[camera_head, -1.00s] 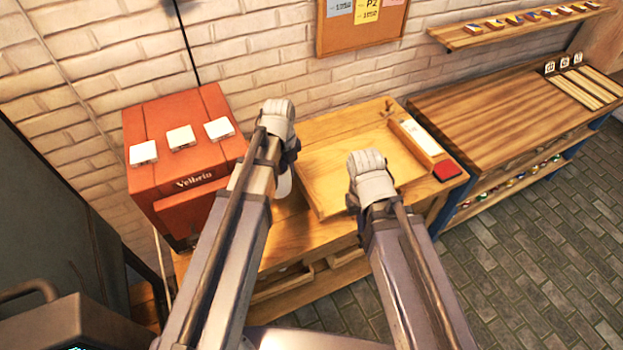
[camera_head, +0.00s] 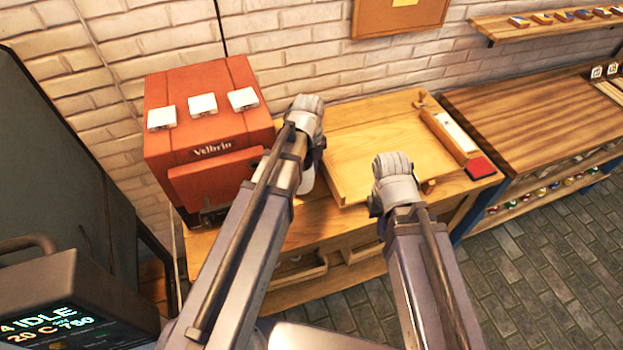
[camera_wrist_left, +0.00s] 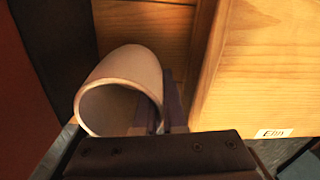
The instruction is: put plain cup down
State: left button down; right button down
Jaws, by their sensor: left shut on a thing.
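The plain cup (camera_wrist_left: 122,80) is whitish and lies tilted in the left wrist view, its open mouth toward the camera. My left gripper (camera_wrist_left: 168,108) is shut on its wall at the rim. In the head view only a pale bit of the cup (camera_head: 306,180) shows below my left gripper (camera_head: 311,160), between the red machine and the wooden tray. I cannot tell whether the cup touches the bench (camera_head: 325,220). My right gripper (camera_head: 377,203) is at the tray's front edge; its fingers are hidden behind the wrist.
The red "Velbrin" machine (camera_head: 205,115) stands left of the cup. The shallow wooden tray (camera_head: 350,140) is to the right, its floor clear. A red pad (camera_head: 480,168) lies right of it. A screen reading "IDLE" (camera_head: 50,325) is at lower left.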

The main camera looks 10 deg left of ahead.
pick_arm(q)
notch_tip(320, 180, down, 4)
jog(key=b, duration=0.3)
jog(key=shift+r, duration=0.2)
jog(key=shift+f, duration=0.1)
jog(key=c, duration=1.5)
grip_release()
jog(key=shift+f+b, duration=0.1)
jog(key=shift+b, duration=0.2)
jog(key=o, duration=0.5)
notch_tip(320, 180, up, 12)
jog(key=p, duration=1.2)
jog(key=shift+s+r, duration=0.2)
